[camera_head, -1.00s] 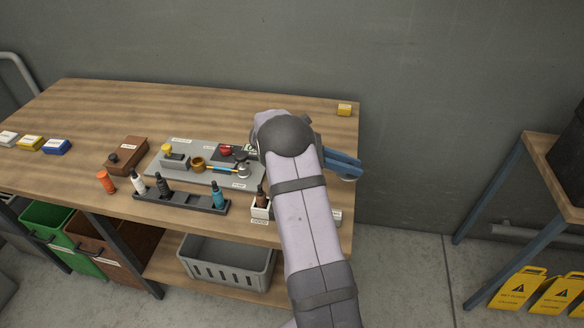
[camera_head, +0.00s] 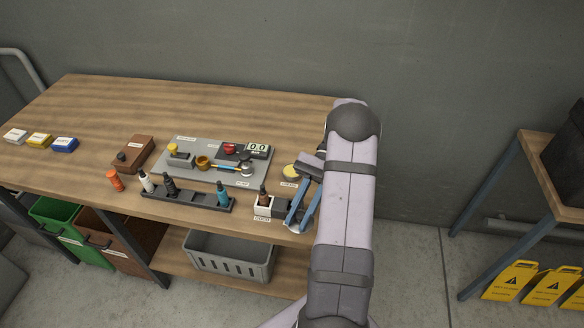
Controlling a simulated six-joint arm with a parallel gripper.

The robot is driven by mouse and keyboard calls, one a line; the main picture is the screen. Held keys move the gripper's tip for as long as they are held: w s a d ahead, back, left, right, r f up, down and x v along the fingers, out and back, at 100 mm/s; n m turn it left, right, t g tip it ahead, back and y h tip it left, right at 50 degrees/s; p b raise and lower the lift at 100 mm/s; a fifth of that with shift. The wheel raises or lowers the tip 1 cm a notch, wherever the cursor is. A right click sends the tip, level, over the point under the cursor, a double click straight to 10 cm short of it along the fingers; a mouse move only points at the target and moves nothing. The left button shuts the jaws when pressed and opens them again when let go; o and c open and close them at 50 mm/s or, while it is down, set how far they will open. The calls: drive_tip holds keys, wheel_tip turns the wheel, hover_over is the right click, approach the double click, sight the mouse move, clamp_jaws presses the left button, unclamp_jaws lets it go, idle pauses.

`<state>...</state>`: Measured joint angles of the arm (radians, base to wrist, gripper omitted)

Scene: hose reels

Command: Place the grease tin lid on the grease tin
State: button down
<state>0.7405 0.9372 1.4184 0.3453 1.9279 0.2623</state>
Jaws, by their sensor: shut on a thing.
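The grease tin appears to be the small round tin with a yellow top (camera_head: 291,171), standing near the right end of the bench behind a small label. My gripper (camera_head: 298,223), with blue fingers, is at the bench's front right edge, in front of the tin and apart from it. It is shut on a small, flat, greyish thing at its fingertips, probably the grease tin lid (camera_head: 294,229). The lid is small and partly hidden by the fingers, so I cannot tell its tilt or its height over the bench.
A white holder (camera_head: 263,211) with a dark bottle stands just left of my gripper. A dark rack (camera_head: 190,201) with bottles and a grey board (camera_head: 215,175) with fittings lie farther left. The back of the wooden bench (camera_head: 230,110) is clear.

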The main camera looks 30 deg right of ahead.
drive_tip(key=w+r+m+t+y+p, duration=0.1)
drive_tip(key=w+r+m+t+y, duration=0.1)
drive_tip(key=w+r+m+t, duration=0.35)
drive_tip(key=m+t+h+p, duration=0.3)
drive_tip(key=m+t+h, duration=0.6)
drive_tip(key=m+t, duration=0.5)
hover_over(291, 171)
drive_tip(key=shift+n+g, duration=0.25)
drive_tip(key=shift+d+f, duration=0.1)
drive_tip(key=shift+f, duration=4.6)
drive_tip(key=shift+f, duration=0.15)
drive_tip(key=shift+f+p, duration=0.5)
drive_tip(key=shift+f, duration=1.45)
drive_tip(key=shift+f, duration=0.1)
drive_tip(key=c, duration=1.6)
unclamp_jaws()
